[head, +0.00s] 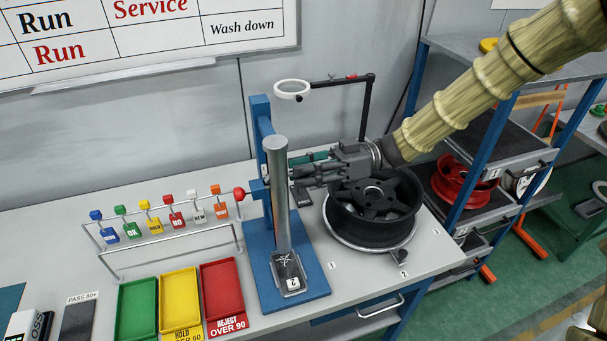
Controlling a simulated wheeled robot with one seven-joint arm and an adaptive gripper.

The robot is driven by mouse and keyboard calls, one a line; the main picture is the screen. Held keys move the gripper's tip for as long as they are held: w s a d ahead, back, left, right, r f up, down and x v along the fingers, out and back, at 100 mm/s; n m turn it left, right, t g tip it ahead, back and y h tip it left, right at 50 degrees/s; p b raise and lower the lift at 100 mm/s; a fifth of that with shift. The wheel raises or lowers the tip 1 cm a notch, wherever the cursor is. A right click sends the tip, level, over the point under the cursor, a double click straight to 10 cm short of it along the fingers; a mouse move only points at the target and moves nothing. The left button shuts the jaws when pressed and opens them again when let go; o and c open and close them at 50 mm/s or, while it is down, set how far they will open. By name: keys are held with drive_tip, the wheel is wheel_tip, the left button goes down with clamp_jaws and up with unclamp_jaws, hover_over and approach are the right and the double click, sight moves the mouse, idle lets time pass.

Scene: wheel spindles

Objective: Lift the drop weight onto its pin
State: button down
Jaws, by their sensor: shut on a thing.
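The drop weight appears to be the tall grey steel cylinder (279,215), which stands upright in front of the blue post of a blue test stand (259,262). My gripper (292,172) reaches in from the right and is shut on the cylinder's upper part. The far finger contact is partly hidden. The cylinder's lower end is close above a black block (287,268) with a star and a 2; I cannot tell if they touch. A red knob (239,194), perhaps the pin's, sticks out left of the post.
A black wheel (376,207) lies on a round plate right of the stand, under my gripper and wrist. A ring magnifier (292,90) hangs on an arm behind. A tag rack (165,238) and green, yellow and red trays (223,288) are at left. Shelving (470,170) stands right.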

drive_tip(key=shift+r, duration=0.5)
drive_tip(key=c, duration=1.2)
unclamp_jaws()
drive_tip(key=shift+c, duration=0.2)
drive_tip(key=v, duration=1.2)
